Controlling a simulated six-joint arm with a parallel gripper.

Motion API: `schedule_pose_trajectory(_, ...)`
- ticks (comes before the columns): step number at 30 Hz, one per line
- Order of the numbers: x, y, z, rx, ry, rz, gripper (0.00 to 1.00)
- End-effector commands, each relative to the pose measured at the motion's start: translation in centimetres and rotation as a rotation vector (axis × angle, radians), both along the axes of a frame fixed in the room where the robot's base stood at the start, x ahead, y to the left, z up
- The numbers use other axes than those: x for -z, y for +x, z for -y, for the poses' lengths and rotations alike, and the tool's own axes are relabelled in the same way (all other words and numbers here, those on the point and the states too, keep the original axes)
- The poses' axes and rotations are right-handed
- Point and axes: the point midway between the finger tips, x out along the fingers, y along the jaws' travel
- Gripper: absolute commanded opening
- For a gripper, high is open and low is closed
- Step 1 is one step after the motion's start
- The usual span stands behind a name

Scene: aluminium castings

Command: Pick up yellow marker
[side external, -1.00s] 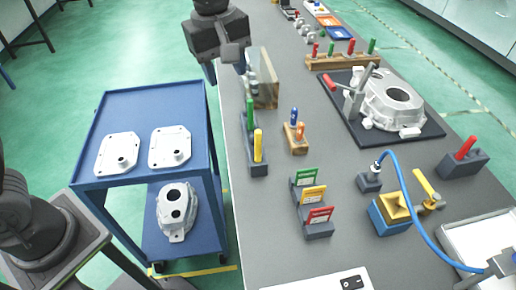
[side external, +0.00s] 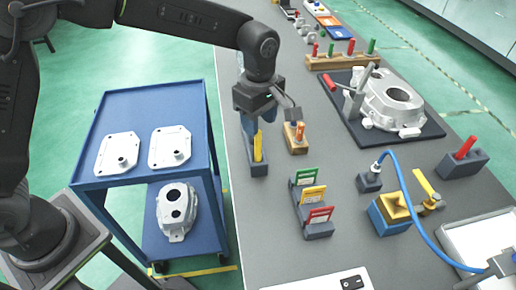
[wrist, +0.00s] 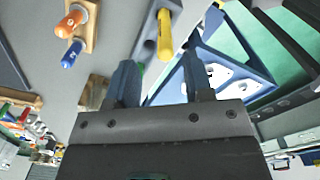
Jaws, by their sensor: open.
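The yellow marker (side external: 258,147) stands upright in the near end of a dark grey holder (side external: 259,170) at the table's left edge. It also shows in the wrist view (wrist: 164,35), ahead of my fingers. My gripper (side external: 250,122) is open and points down over the far part of the holder, close behind the yellow marker in the side view. In the wrist view my gripper (wrist: 160,62) has nothing held between its two blue fingers. The green marker is mostly hidden; a bit of green (wrist: 139,69) shows beside the left finger.
A wooden block (side external: 295,143) with an orange and a blue marker stands just right of the holder. A rack of coloured cards (side external: 313,205) is nearer the camera. A blue cart (side external: 150,102) with castings stands left of the table.

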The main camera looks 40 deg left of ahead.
Motion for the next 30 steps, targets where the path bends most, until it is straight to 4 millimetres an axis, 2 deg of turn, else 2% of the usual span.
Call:
schedule_pose_trajectory(10, 4.5, -0.7, 0.3, 0.001, 0.0, -0.003, 0.47)
schedule_pose_trajectory(20, 5.1, -0.7, 0.3, 0.0, -0.001, 0.0, 0.47)
schedule_pose_trajectory(30, 5.1, -0.7, 0.3, 0.001, -0.001, 0.0, 0.14)
